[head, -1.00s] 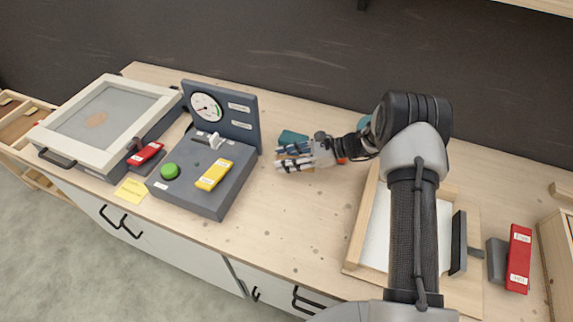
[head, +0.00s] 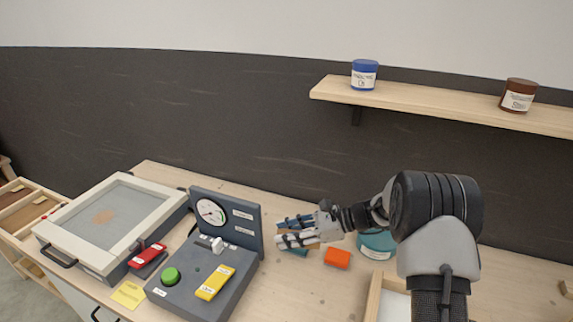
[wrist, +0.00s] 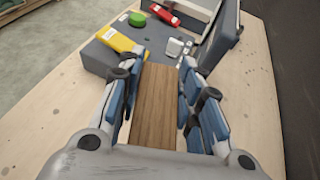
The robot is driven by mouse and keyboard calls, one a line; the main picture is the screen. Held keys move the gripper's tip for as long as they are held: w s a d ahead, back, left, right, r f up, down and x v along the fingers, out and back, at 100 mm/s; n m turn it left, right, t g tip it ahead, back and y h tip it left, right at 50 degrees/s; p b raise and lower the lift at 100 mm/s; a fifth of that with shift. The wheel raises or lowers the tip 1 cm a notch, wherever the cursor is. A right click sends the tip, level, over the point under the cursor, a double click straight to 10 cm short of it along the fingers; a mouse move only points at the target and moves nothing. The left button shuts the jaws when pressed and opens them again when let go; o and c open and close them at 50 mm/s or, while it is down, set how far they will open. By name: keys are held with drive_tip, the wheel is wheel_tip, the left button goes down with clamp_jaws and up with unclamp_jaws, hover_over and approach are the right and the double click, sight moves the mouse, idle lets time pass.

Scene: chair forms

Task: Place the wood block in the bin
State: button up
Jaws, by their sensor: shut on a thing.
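The wood block (wrist: 155,105) is a long brown piece with visible grain. In the wrist view it lies between the two blue-padded fingers of my gripper (wrist: 158,82), which is shut on it. In the head view my gripper (head: 280,232) is above the bench, right of the gauge panel, and its fingers mostly hide the block. No thing is clearly marked as the bin; a compartmented wooden tray (head: 22,197) stands at the far left.
A grey console (head: 190,285) with green button, yellow block and gauge stands left of my gripper. A teal round container (head: 376,245) and an orange block (head: 337,257) are to its right. A shelf (head: 430,100) with two jars hangs above. A framed screen (head: 110,220) is left.

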drive_tip(key=s+d+f+m+t+h, duration=0.1)
drive_tip(key=s+d+m+t+h, duration=0.1)
drive_tip(key=s+d+m+t, duration=0.4)
drive_tip(key=s+d, duration=0.5)
drive_tip(key=d, duration=0.2)
drive_tip(key=shift+d+f+h, duration=0.15)
drive_tip(key=shift+f+h, duration=0.15)
drive_tip(key=shift+f, duration=0.05)
